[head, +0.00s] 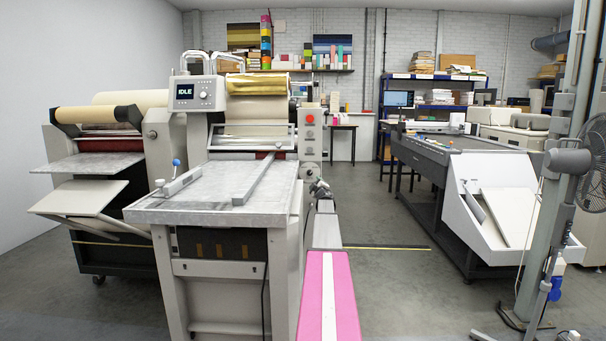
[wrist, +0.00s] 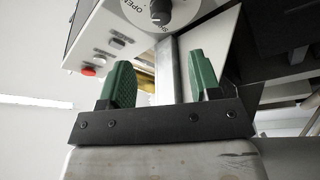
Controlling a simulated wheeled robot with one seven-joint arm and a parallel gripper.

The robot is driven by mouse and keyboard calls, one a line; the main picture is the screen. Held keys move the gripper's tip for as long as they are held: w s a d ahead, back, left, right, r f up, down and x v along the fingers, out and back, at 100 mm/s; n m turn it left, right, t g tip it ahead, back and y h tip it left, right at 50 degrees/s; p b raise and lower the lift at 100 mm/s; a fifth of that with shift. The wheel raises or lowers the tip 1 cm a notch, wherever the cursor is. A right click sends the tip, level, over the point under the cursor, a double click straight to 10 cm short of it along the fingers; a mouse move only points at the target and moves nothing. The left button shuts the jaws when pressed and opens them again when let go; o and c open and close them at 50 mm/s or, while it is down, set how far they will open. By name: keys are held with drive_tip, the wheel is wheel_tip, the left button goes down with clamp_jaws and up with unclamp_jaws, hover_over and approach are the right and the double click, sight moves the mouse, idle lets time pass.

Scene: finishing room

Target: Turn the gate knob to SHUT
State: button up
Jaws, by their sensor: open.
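The gate knob (wrist: 160,12) is a dark knob on a round pale dial at the top of the wrist view, cut by the frame's edge. "OPEN" is printed on the dial's left and part of "SHUT" below the knob. Its pointer direction is too unclear to tell. My gripper (wrist: 161,72) has its two green fingers spread wide with nothing between them, and the knob lies beyond the fingertips, apart from them. In the head view, my gripper (head: 319,188) is small beside the machine's right side, by the lower end of the control panel (head: 310,136).
The panel's red button (wrist: 89,71) and small switches are left of the knob in the wrist view. The machine's metal feed table (head: 222,186) is left of my arm. A long dark machine (head: 425,155) stands right, with open floor between.

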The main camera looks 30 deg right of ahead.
sight(310, 174)
drive_tip(key=x, duration=1.1)
drive_tip(key=shift+w, duration=0.35)
drive_tip(key=shift+a, duration=0.1)
drive_tip(key=c, duration=0.9)
